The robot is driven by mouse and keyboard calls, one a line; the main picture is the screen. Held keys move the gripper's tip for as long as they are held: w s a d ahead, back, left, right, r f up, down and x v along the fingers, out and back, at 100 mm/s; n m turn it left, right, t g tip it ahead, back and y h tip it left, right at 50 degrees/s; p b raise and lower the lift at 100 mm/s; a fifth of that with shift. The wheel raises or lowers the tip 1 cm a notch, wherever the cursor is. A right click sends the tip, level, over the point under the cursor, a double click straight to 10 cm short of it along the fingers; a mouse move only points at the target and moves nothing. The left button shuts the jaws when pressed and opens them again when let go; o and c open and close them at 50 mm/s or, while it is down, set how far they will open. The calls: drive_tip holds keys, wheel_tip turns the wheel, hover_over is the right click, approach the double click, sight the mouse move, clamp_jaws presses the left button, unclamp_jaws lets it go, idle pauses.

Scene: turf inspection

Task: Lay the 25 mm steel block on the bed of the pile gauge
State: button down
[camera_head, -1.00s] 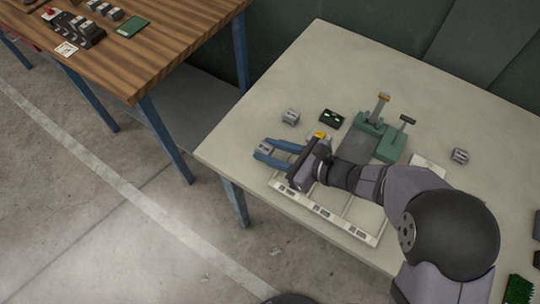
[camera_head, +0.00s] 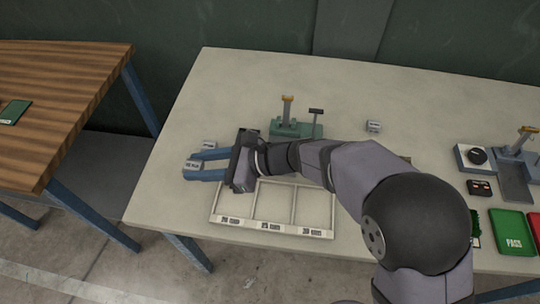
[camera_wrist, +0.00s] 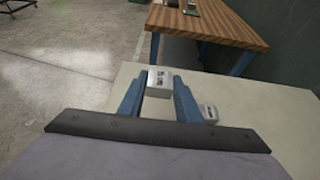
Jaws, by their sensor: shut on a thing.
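My gripper (camera_head: 196,166), with blue fingers, is shut on a small grey steel block (camera_head: 192,166) at the left of the pale table. The held block also shows between the fingertips in the wrist view (camera_wrist: 158,79); its printed size is too small to read surely. A green gauge (camera_head: 288,130) with an upright post stands at the back middle; my arm hides most of its bed. Another gauge (camera_head: 517,151), with a grey base and dark plate, stands at the far right. I cannot tell from looks which is the pile gauge. The held block is apart from both.
A second block (camera_head: 208,145) lies just behind the fingers, and a third block (camera_head: 373,126) sits at the back. A white three-compartment tray (camera_head: 262,226) with labels lies at the front. A wooden table (camera_head: 70,100) stands left.

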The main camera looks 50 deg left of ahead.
drive_tip(key=w+d+b, duration=0.3)
drive_tip(key=w+b, duration=0.4)
drive_tip(key=w, duration=1.7)
drive_tip(key=shift+d+f+p, duration=0.15)
drive_tip(key=shift+f+p, duration=0.6)
drive_tip(key=shift+f, duration=4)
drive_tip(key=shift+f, duration=0.15)
drive_tip(key=c, duration=1.3)
unclamp_jaws()
